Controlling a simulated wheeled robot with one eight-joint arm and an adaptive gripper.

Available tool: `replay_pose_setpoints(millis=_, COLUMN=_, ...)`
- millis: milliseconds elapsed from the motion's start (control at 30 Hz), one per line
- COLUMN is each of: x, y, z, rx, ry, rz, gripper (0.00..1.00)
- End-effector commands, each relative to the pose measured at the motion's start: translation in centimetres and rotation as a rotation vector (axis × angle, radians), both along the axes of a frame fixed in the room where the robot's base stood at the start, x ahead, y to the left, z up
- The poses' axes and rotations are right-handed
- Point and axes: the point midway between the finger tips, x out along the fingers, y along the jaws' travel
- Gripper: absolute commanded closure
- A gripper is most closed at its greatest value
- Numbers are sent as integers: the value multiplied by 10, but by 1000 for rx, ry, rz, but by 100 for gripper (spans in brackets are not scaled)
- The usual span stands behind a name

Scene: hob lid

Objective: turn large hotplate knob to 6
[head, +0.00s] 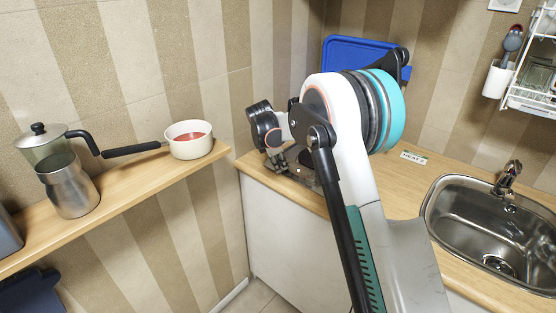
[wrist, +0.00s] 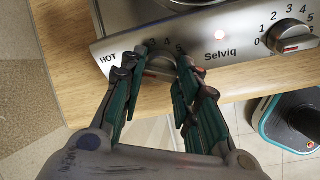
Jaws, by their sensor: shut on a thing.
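In the wrist view the steel hob front (wrist: 235,52) carries two knobs. My gripper (wrist: 162,64) is closed around the left knob (wrist: 160,64), one finger on each side. The fingers cover much of that knob, and its pointer cannot be read. Some scale numbers show above it, among them 3 and 4. The right knob (wrist: 292,38) is free, with numbers around it. Which knob serves the large hotplate cannot be told. In the head view my gripper (head: 277,158) is at the hob, mostly hidden by my arm.
The wooden worktop (head: 395,190) runs right to the sink (head: 490,225). A blue board (head: 350,55) stands behind. On the left shelf (head: 130,180) are a saucepan (head: 188,140) and a metal pot (head: 68,185). Open floor lies before the counter.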

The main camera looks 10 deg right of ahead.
Motion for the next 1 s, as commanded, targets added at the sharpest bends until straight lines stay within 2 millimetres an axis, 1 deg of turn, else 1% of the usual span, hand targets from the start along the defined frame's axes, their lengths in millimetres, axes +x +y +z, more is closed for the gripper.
replay_pose_setpoints(millis=1000, x=-2, y=2, z=-1, rx=280, ry=-384, rz=-839, gripper=94)
